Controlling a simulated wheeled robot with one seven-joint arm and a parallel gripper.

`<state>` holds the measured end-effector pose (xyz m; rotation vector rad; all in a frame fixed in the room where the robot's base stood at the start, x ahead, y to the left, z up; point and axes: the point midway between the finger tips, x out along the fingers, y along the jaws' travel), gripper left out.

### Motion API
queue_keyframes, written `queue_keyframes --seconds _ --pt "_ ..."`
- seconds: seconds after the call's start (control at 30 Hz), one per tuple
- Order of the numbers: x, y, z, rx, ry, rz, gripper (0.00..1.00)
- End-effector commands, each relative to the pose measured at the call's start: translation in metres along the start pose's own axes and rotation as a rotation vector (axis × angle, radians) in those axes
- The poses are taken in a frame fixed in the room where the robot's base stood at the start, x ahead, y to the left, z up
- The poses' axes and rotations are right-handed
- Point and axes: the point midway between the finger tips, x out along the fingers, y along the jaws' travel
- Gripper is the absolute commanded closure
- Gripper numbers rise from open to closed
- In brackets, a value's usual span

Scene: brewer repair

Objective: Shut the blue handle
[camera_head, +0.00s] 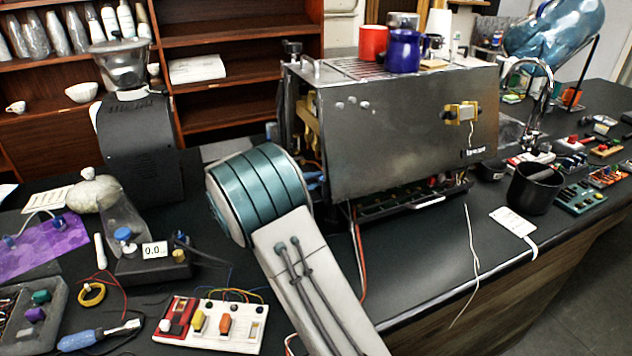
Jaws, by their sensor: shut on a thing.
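A dark metal brewer (405,130) stands on the black counter, its side panel facing me. A small blue piece (315,180), which looks like the blue handle, shows at the brewer's left side, just right of my teal arm joint. Most of it is hidden, so I cannot tell its angle. My arm reaches up from the bottom middle to the brewer's left front. My gripper is hidden behind the arm, so its fingers and their contact with the handle do not show.
A grinder (140,150) and a small scale (150,262) stand left. A switch board (212,325) and a blue-handled screwdriver (98,336) lie in front. Red and blue mugs stand on the brewer. A black cup (535,190) stands right. The counter (430,280) right of my arm is mostly clear.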

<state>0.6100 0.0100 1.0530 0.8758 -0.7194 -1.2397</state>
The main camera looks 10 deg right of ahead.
Motion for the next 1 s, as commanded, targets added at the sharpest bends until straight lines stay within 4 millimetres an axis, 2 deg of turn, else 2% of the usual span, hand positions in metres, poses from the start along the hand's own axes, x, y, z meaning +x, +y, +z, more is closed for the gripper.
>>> queue_keyframes --seconds 0.6,1.0 --pt "-0.0054 -0.0006 -0.0023 0.4 0.007 0.004 1.0" --pt "-0.0064 0.0032 -0.0006 0.528 0.01 0.004 1.0"
